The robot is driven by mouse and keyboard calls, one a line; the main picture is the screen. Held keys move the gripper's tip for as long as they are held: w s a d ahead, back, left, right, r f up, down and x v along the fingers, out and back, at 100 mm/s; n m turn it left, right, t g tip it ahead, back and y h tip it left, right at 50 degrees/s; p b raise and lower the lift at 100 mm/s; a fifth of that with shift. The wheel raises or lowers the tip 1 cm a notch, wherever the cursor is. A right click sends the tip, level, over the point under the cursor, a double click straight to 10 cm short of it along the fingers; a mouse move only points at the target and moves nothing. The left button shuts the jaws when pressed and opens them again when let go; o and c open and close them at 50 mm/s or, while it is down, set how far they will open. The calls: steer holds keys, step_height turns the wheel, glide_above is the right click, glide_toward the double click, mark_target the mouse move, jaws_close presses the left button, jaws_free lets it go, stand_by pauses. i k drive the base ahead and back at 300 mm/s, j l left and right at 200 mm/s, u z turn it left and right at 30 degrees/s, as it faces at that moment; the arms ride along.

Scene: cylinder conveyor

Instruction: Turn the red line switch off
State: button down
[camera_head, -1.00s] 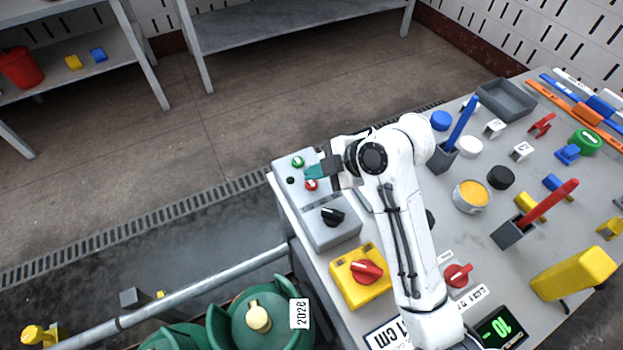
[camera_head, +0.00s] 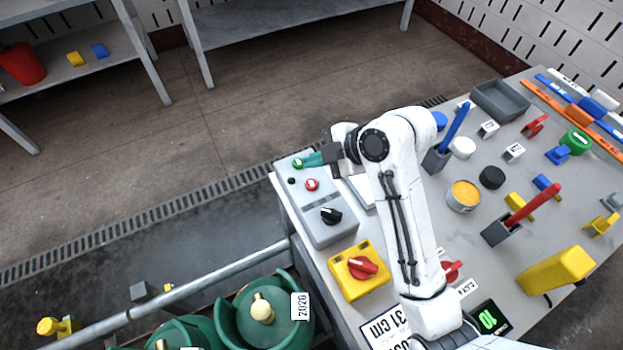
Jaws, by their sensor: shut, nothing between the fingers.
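A yellow box (camera_head: 352,284) with a red rotary switch (camera_head: 363,266) sits near the left edge of the table. Behind it, a grey control box (camera_head: 322,233) carries a black rotary knob (camera_head: 331,216), a red button (camera_head: 312,185) and a green button (camera_head: 298,163). My gripper (camera_head: 304,161) is shut and empty, its teal fingertips at the green button; I cannot tell whether they touch it. Another red knob (camera_head: 452,271) is on the table, partly hidden by my arm. I cannot tell which red control is the line switch.
Black and yellow pots (camera_head: 463,196), blue and red upright handles, small blocks and a grey tray (camera_head: 502,100) crowd the table to the right. Green gas cylinders (camera_head: 262,312) and a grey rail (camera_head: 190,292) stand left of the table.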

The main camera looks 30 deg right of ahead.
mark_target(361, 267)
steer(key=k, duration=1)
